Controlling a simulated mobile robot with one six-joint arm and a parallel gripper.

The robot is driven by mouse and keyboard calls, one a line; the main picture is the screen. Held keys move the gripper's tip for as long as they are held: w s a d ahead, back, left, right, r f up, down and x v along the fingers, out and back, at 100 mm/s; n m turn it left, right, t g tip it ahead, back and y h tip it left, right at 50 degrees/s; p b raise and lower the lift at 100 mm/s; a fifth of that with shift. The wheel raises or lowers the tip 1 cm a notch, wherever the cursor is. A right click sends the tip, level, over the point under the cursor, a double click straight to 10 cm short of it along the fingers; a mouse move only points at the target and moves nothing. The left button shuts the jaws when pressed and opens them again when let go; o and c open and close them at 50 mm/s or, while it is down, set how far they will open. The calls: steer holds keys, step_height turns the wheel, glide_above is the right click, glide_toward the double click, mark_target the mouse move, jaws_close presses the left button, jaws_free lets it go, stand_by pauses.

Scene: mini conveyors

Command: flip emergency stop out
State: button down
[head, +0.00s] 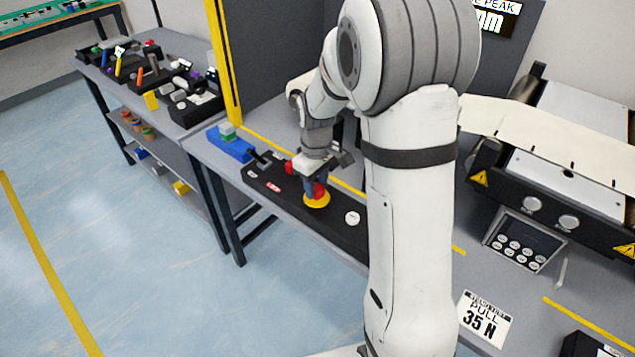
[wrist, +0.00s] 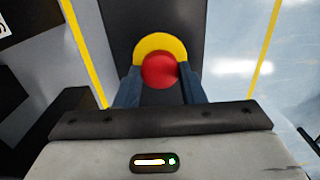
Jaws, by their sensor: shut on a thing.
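The emergency stop is a red mushroom button (head: 319,190) on a yellow round base (head: 317,203), set on a long black control panel (head: 283,195) on the bench. My gripper (head: 316,188) reaches down over it from above. In the wrist view the red button (wrist: 160,71) lies between the two blue fingers of my gripper (wrist: 159,88), with the yellow base (wrist: 160,42) showing beyond it. The fingers are shut on the red button. Whether the button is pressed in or out cannot be told.
On the same panel are a white round knob (head: 352,218), a red label (head: 273,187) and a black lever (head: 259,158). A blue block with a green top (head: 229,140) stands left. A machine with a keypad (head: 520,243) is at right.

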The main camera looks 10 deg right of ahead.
mark_target(316, 187)
steer(key=shift+w+r, duration=0.1)
steer(key=shift+r, duration=0.7)
steer(key=c, duration=0.9)
jaws_free()
steer(key=shift+f, duration=0.1)
step_height(316, 187, up, 8)
steer(key=shift+f, duration=0.1)
